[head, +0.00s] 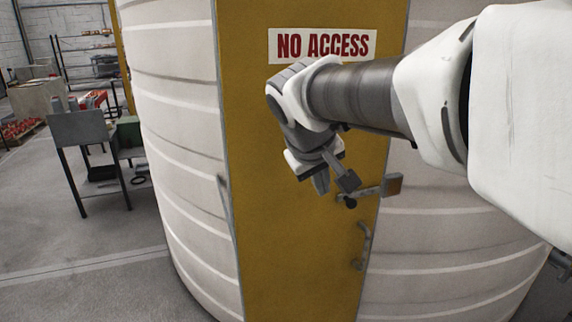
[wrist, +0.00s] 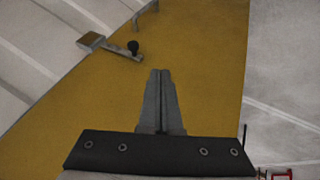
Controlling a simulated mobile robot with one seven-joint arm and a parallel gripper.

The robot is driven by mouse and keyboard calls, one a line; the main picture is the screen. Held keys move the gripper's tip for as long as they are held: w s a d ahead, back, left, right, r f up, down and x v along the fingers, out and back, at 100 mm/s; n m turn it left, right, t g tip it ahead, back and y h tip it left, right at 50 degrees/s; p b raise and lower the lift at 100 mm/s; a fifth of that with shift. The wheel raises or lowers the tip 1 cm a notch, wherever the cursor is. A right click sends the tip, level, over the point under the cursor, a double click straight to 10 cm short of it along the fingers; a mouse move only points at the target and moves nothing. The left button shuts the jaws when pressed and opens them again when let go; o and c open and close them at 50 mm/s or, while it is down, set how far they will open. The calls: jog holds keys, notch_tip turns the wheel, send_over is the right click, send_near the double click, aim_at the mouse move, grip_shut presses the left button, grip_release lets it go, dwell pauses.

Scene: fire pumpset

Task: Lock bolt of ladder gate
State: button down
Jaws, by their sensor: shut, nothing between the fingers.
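The ladder gate (head: 300,240) is a tall yellow panel with a "NO ACCESS" sign, set against a white ribbed tank. The bolt (head: 370,191) is a grey bar with a black knob at its left end, near the gate's right edge. Its right end meets a small plate (head: 393,184). In the wrist view the bolt (wrist: 118,51) is at upper left, its black knob (wrist: 134,47) nearest my fingers. My gripper (wrist: 160,73) is shut and empty, in front of the yellow panel and apart from the knob. In the head view my gripper (head: 322,182) is just up and left of the knob.
A grey pull handle (head: 363,246) is below the bolt on the gate. The white ribbed tank wall (head: 180,130) curves away on both sides. A grey table (head: 80,127) stands at left on open floor. A red object (wrist: 280,174) shows at the wrist view's lower right.

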jog(key=shift+w+d, duration=0.15)
jog(key=shift+w, duration=0.45)
jog(key=shift+f, duration=0.1)
send_near(343, 200)
notch_tip(343, 200, down, 5)
jog(key=s+a, duration=0.1)
jog(key=a, duration=0.2)
jog(key=d, duration=0.2)
jog(key=w+d, duration=0.1)
jog(key=d, duration=0.1)
jog(key=shift+w+f, duration=0.1)
jog(key=shift+w, duration=0.1)
